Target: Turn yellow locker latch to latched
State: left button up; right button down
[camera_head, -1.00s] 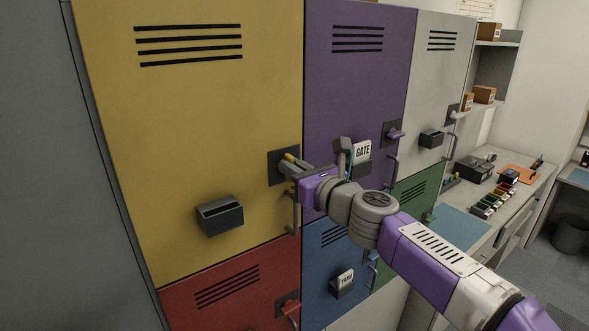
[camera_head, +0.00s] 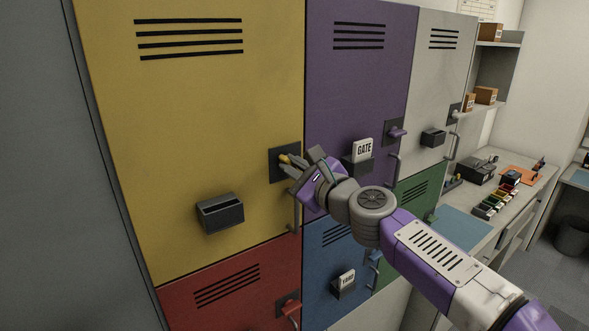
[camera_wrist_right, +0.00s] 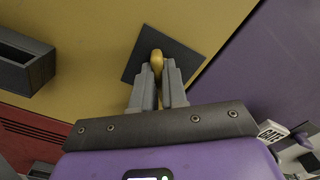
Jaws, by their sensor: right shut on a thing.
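The yellow locker (camera_head: 200,110) fills the left of the head view, its door closed. Its yellow latch (camera_head: 285,158) sits on a dark square plate (camera_head: 279,174) near the door's right edge. My right gripper (camera_head: 289,163) is at the latch, its fingers shut on the knob. In the right wrist view the yellow latch knob (camera_wrist_right: 155,64) shows between the two grey fingertips (camera_wrist_right: 158,76), in front of the dark plate (camera_wrist_right: 180,58). The fingers hide part of the latch in the head view. My left gripper is not in view.
A dark holder (camera_head: 221,212) sticks out from the yellow door. A handle (camera_head: 295,212) stands below the latch. The purple locker (camera_head: 350,80) with a GATE card (camera_head: 362,150) is to the right. Red (camera_head: 225,295) and blue (camera_head: 325,265) lockers are below.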

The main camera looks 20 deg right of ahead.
jog(key=shift+a+f+n+b, duration=0.15)
jog(key=shift+n+b, duration=0.4)
jog(key=shift+n, duration=2)
jog(key=shift+d+f+n+b, duration=0.15)
jog(key=shift+n+b, duration=0.4)
jog(key=shift+n, duration=2)
jog(key=shift+a, duration=0.1)
jog(key=c, duration=1.2)
grip_release()
jog(key=shift+o, duration=0.2)
jog(key=b+v, duration=0.1)
jog(key=v, duration=0.6)
jog(key=shift+s+b, duration=0.3)
jog(key=shift+b, duration=0.05)
